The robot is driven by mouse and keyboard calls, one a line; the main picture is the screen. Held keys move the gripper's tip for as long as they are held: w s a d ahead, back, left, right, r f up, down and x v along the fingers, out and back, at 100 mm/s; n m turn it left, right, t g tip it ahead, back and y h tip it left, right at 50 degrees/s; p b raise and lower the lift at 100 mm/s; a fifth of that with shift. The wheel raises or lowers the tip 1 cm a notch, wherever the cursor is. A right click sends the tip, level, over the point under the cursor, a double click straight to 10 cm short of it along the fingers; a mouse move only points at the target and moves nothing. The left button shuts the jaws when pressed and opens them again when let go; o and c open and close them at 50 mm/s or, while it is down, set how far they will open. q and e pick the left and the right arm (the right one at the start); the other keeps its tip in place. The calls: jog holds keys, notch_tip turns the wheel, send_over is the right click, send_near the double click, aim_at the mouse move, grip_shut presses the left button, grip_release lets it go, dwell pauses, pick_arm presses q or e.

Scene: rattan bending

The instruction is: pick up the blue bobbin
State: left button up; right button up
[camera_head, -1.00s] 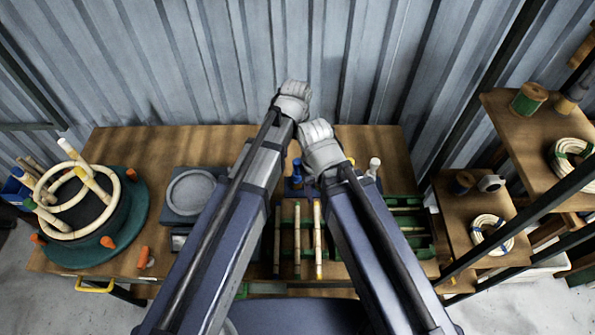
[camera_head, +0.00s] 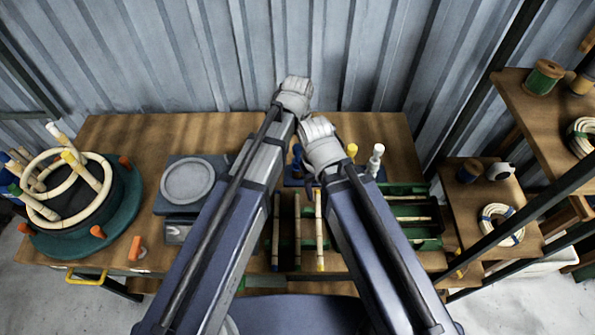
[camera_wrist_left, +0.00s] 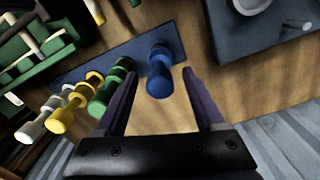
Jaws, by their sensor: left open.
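The blue bobbin (camera_wrist_left: 158,75) stands at one end of a blue rack (camera_wrist_left: 110,60) in the left wrist view. In the head view only part of the blue bobbin (camera_head: 297,154) shows, between my two arms. My left gripper (camera_wrist_left: 160,73) is open and empty. Its two fingers appear on either side of the blue bobbin in the left wrist view, with gaps to both; I cannot tell how far beyond the fingertips it is. In the head view my arms hide the left gripper. My right gripper is not visible.
Green (camera_wrist_left: 112,87), yellow (camera_wrist_left: 75,102) and white (camera_wrist_left: 43,118) bobbins stand in a row beside the blue one, the green nearest the left finger. A grey plate device (camera_head: 187,182) is left on the table. A green divided tray (camera_head: 412,216) is right. Shelves (camera_head: 520,120) flank the right side.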

aim_at(297, 162)
pick_arm(q)
notch_tip(297, 162, down, 2)
jog(key=shift+f+b, duration=0.2)
jog(key=shift+b, duration=0.5)
jog(key=shift+r, duration=0.1)
grip_shut()
dwell(0.8)
